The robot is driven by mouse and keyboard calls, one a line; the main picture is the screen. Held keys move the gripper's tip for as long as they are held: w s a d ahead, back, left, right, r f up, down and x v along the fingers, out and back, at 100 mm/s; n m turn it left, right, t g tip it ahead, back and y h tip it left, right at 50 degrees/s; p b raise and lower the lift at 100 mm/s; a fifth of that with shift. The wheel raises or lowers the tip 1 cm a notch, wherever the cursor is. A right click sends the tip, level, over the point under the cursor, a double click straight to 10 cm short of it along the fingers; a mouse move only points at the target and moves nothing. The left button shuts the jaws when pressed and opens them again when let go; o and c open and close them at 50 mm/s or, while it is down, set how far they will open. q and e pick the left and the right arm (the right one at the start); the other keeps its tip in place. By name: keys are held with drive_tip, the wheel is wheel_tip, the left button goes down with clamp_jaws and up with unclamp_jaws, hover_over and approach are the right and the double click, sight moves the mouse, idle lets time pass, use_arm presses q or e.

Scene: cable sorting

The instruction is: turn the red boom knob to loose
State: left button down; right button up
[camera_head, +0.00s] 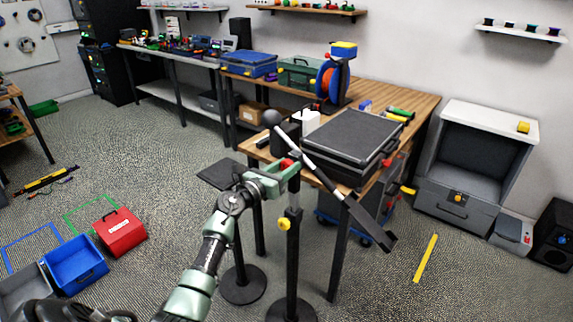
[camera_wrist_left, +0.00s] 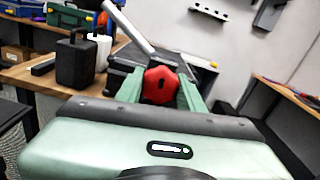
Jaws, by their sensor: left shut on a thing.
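The red boom knob (camera_wrist_left: 160,86) sits between the two green fingers of my left gripper (camera_wrist_left: 163,95) in the left wrist view. In the head view the knob (camera_head: 286,164) shows as a small red patch by the fingertips of my left gripper (camera_head: 284,173). The gripper is shut on the knob. The boom (camera_head: 320,174) is a pale bar on top of a black stand (camera_head: 291,243), sloping down to the right to a dark flat end piece (camera_head: 369,223). Any loose or tight marking is too small to read. My right gripper is not in view.
Behind the stand is a wooden bench (camera_head: 412,98) with a black case (camera_head: 352,140), a cable reel (camera_head: 330,82) and toolboxes. A second black round-based stand (camera_head: 242,284) is close by. A red box (camera_head: 119,231) and blue bin (camera_head: 75,263) are on the floor at left.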

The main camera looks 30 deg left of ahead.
use_arm(q)
drive_tip(key=n+p, duration=0.2)
drive_tip(key=n, duration=0.1)
drive_tip(key=shift+r, duration=0.1)
drive_tip(key=n+p, duration=0.3)
drive_tip(key=n, duration=0.2)
drive_tip(key=n+p, duration=0.1)
drive_tip(key=n, duration=0.3)
drive_tip(key=shift+p, duration=0.3)
drive_tip(key=shift+f+n+p, duration=0.2)
drive_tip(key=shift+n+p, duration=0.35)
drive_tip(key=shift+n, duration=1.65)
drive_tip(key=c, duration=0.9)
unclamp_jaws()
drive_tip(key=shift+c, duration=0.2)
drive_tip(key=shift+o, duration=0.2)
drive_tip(key=shift+s, duration=0.1)
drive_tip(key=shift+f, duration=0.1)
